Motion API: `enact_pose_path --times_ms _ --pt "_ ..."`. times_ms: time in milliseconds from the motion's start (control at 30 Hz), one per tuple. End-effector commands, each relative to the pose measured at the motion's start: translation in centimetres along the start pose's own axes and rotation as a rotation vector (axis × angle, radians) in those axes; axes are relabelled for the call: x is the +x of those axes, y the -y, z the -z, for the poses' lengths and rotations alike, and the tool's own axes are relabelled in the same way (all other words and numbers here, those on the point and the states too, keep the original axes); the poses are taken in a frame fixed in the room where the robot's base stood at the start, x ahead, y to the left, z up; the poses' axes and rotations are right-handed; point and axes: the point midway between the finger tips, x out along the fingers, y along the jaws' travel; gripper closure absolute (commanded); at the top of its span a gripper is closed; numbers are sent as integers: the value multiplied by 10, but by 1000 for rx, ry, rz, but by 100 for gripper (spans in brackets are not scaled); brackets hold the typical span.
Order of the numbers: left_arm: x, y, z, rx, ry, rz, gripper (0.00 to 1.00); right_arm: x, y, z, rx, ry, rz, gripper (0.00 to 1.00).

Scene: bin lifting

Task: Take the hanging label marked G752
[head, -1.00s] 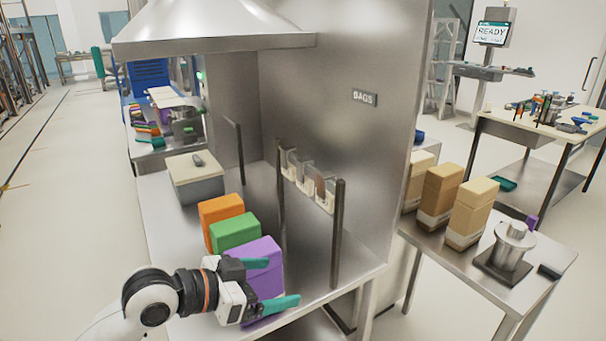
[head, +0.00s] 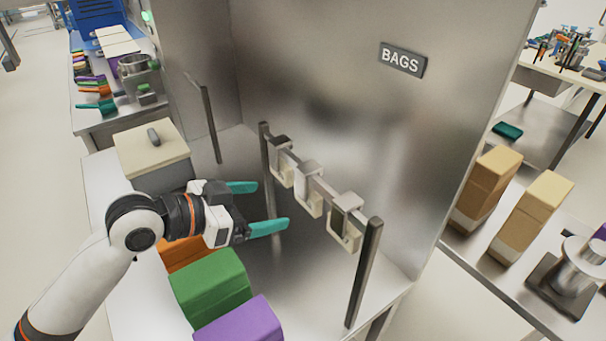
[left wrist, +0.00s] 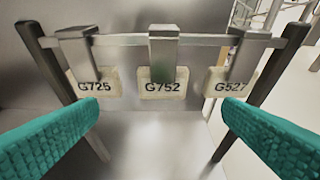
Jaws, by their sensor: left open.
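Three pale labels hang in a row from metal clips on a rail between two dark posts. In the left wrist view they read G725 (left wrist: 92,84) at left, G752 (left wrist: 162,88) in the middle and G527 (left wrist: 229,86) at right. In the head view the middle label (head: 309,204) hangs under its clip (head: 308,172). My left gripper (head: 256,206) is open and empty, its teal fingers pointing at the rail from the left, short of the labels. In the left wrist view the G752 label is framed between the fingers (left wrist: 160,140), beyond their tips. My right gripper does not show.
The rail (head: 326,188) is held by a near post (head: 363,275) and a far post (head: 268,170). Orange, green (head: 210,285) and purple (head: 240,325) boxes stand below my left arm. A steel wall (head: 330,90) with a BAGS sign (head: 402,60) rises behind the labels.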

Motion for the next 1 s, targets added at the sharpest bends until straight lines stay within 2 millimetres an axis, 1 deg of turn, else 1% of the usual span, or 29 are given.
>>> enact_pose_path --times_ms 33,100,200,300,467,567,700,800,900,1000 --pt "7 1 -2 -3 1 3 11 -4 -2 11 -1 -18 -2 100" --pt "19 1 -3 -3 2 4 11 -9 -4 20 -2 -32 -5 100" --pt "37 1 -4 -3 2 2 11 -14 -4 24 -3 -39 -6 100" --pt "52 0 -3 -2 2 2 11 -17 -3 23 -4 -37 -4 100" --pt "64 1 -2 0 0 1 11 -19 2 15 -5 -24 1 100" --pt "73 1 -4 -2 0 2 11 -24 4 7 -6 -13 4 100" --pt "94 3 -8 -3 0 3 11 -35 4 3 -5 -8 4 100" --pt "108 2 -6 -2 1 1 11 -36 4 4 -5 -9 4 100" --pt "114 2 -4 0 -1 -1 11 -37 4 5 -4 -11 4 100" --pt "115 2 -3 1 -1 -1 11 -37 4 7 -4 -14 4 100"
